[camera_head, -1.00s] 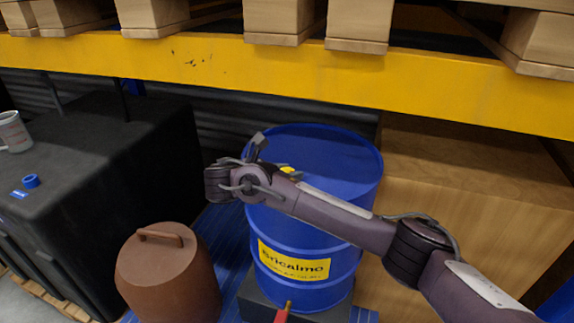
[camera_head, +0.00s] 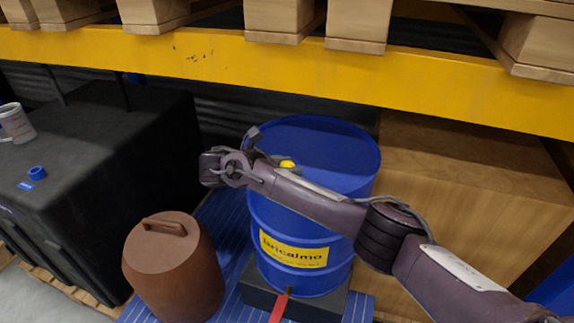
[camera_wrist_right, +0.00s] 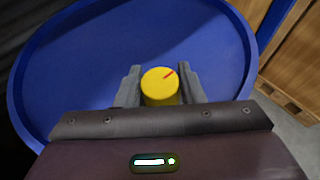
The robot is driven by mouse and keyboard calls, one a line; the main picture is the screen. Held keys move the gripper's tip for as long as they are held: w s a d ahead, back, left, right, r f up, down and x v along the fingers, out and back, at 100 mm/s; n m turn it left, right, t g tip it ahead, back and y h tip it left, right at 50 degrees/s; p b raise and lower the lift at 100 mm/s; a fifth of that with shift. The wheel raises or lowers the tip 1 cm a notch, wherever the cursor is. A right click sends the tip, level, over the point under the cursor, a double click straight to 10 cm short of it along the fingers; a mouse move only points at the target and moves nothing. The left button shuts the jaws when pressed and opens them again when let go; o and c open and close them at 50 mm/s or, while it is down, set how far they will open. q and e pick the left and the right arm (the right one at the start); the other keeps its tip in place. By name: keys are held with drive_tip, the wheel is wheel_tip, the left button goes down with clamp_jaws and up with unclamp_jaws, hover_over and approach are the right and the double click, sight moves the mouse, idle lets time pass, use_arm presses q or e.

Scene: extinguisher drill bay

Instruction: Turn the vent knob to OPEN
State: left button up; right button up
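The vent knob (camera_head: 287,164) is a yellow knob on top of the blue drum (camera_head: 318,135). In the head view my right arm hides its lower part. In the right wrist view the knob (camera_wrist_right: 158,84) appears between the two fingers, and a red mark on it points to the upper right. My right gripper (camera_wrist_right: 161,82) is open; I cannot tell whether either finger touches the knob. In the head view the right gripper (camera_head: 252,137) shows near the drum's left rim, with its fingers partly hidden. My left gripper is not in view. No OPEN marking is readable.
A yellow rack beam (camera_head: 290,72) crosses above the drum. A brown lidded can (camera_head: 172,275) stands at front left, beside a black tank (camera_head: 95,180) with a cup (camera_head: 16,123). A wooden crate (camera_head: 480,205) is to the right. A red-handled tap (camera_head: 280,305) is low on the drum.

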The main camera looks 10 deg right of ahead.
drive_tip(key=o, duration=0.4)
drive_tip(key=shift+s+a+r+p, duration=0.1)
drive_tip(key=shift+a+r+p, duration=0.15)
drive_tip(key=shift+p, duration=0.1)
drive_tip(key=p+v, duration=0.5)
drive_tip(key=v, duration=0.1)
drive_tip(key=shift+s+a, duration=0.2)
drive_tip(key=shift+a, duration=0.3)
